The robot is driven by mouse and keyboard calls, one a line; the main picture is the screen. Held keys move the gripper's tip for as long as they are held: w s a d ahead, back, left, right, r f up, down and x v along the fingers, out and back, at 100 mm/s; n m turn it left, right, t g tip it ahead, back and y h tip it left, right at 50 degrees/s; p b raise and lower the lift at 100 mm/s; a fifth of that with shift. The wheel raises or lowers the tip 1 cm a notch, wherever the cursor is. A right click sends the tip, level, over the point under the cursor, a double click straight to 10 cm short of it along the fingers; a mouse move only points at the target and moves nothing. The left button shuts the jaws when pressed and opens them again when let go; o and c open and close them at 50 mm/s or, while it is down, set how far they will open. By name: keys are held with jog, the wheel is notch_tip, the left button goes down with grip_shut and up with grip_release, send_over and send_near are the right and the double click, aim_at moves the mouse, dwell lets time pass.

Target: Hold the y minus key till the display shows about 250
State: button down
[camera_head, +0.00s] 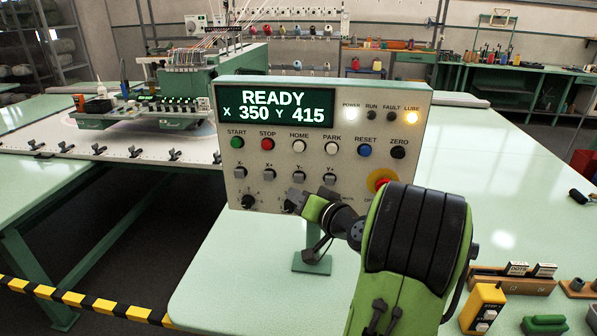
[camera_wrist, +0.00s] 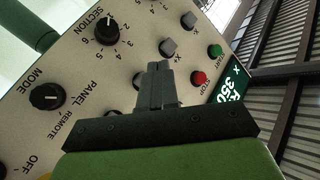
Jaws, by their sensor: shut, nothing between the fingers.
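The control panel (camera_head: 225,160) stands upright, its display (camera_head: 275,106) reading READY, X 350, Y 415. The Y- key (camera_head: 299,177) is a grey square button in the row of axis keys, third from the left. My gripper (camera_head: 295,195) is shut and empty, its tips just below the Y- key in the head view. In the wrist view the closed fingers (camera_wrist: 157,68) reach towards the panel and partly cover a grey key (camera_wrist: 137,80), apparently Y-. I cannot tell whether the tips touch the panel.
The X+ key (camera_head: 270,175) and Y+ key (camera_head: 329,179) flank Y-. Dark knobs (camera_head: 248,202) sit below. A red emergency stop (camera_head: 382,181) is at the panel's lower right, near my arm. A yellow box (camera_head: 484,305) stands at the bench's right.

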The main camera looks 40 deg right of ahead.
aim_at(299, 178)
jog(key=shift+w+d, duration=0.9)
jog(key=shift+d, duration=0.25)
dwell(1.2)
jog(key=shift+w+d, duration=0.25)
jog(key=shift+d, duration=0.05)
